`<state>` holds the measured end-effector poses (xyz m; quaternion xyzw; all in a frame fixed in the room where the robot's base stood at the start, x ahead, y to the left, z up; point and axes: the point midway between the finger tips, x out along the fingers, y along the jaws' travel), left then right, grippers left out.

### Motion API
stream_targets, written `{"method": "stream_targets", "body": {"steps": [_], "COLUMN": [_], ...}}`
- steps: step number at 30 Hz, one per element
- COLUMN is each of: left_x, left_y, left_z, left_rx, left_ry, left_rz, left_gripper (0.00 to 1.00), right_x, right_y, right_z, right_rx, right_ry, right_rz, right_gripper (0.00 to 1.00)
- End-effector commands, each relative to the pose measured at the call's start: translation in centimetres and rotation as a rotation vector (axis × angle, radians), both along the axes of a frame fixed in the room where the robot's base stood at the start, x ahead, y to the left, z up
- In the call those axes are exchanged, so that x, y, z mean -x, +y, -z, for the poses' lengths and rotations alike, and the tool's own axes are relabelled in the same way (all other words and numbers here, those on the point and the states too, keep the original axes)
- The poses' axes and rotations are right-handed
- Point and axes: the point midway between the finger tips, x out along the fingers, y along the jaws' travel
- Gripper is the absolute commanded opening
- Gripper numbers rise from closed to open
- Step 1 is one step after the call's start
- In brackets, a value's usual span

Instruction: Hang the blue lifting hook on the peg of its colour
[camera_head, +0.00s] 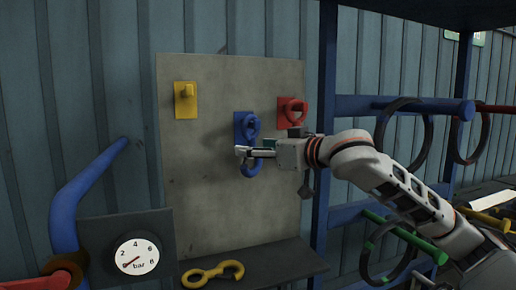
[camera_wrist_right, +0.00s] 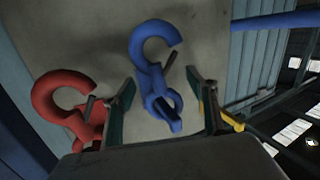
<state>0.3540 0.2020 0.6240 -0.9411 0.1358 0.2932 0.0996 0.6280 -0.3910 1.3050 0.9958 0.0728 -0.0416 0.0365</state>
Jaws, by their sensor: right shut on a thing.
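The blue lifting hook (camera_head: 252,168) is upright against the grey board, its eye at the blue peg plate (camera_head: 239,120) and its open hook end down. Whether the eye is fully around the peg is unclear. The right wrist view shows the hook (camera_wrist_right: 150,75) turned over, between my fingers. My left gripper is not in view.
A red hook (camera_head: 299,108) hangs on the red plate to the right, also close by in the wrist view (camera_wrist_right: 66,100). The yellow plate (camera_head: 185,100) is bare. A yellow hook (camera_head: 212,273) lies on the shelf. A blue post (camera_head: 325,120) stands right of the board.

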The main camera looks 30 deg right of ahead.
Motion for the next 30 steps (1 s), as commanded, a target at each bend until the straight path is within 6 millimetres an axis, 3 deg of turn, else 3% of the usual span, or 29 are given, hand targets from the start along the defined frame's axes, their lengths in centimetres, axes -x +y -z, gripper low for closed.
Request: {"method": "stream_targets", "body": {"steps": [2,3,5,17,30], "left_x": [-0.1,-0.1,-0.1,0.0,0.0], "left_y": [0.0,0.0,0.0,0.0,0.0], "left_z": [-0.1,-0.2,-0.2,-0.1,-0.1], "left_rx": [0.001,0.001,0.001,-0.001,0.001], "left_ry": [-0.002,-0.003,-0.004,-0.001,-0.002], "left_rz": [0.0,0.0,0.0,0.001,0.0], "left_gripper": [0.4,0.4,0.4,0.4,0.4], "right_x": [0.1,0.1,0.1,0.2,5.0], "right_y": [0.0,0.0,0.0,-0.1,-0.9], "right_z": [-0.3,-0.3,-0.3,0.1,-0.3], "right_rx": [0.0,0.0,-0.001,0.001,0.006], "right_ry": [-0.005,-0.005,-0.005,0.002,0.002], "right_rz": [0.001,0.001,0.001,0.001,0.005], "right_gripper": [0.1,0.65,0.77,0.77,0.77]}}
